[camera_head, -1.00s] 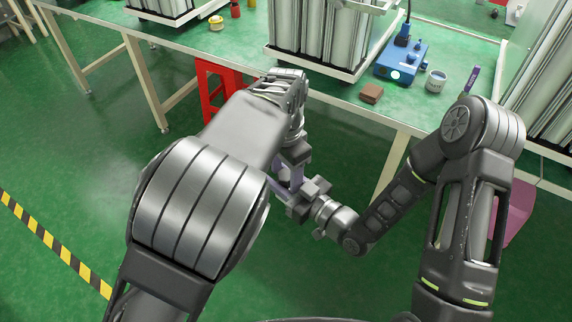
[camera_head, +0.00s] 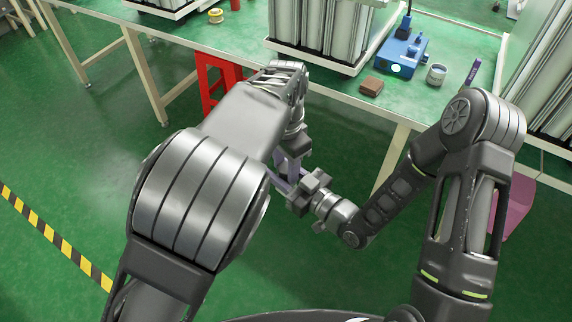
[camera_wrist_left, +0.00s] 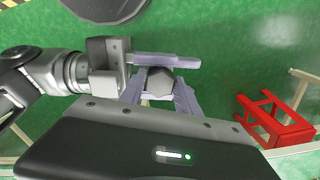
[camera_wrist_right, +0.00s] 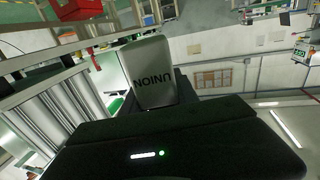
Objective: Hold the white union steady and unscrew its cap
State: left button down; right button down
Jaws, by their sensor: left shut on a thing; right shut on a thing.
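In the head view my left gripper (camera_head: 283,180) and my right gripper (camera_head: 300,190) meet in front of the bench. The union is hidden there by my arms. In the right wrist view the white union (camera_wrist_right: 150,75) stands close in front of my right gripper (camera_wrist_right: 170,90), its "UNION" lettering upside down. My right gripper appears shut on it. In the left wrist view the lavender fingers of my left gripper (camera_wrist_left: 160,98) are shut on a grey faceted piece, seemingly the cap (camera_wrist_left: 160,80). A lavender finger of my right gripper lies across beside it.
A red stool (camera_head: 207,85) stands under the bench. The grippers are over open floor.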

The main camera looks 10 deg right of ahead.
pick_arm(q)
jog(key=n, duration=0.3)
jog(key=shift+n, duration=0.3)
jog(key=c, duration=0.9)
grip_release()
jog(key=shift+r, duration=2.3)
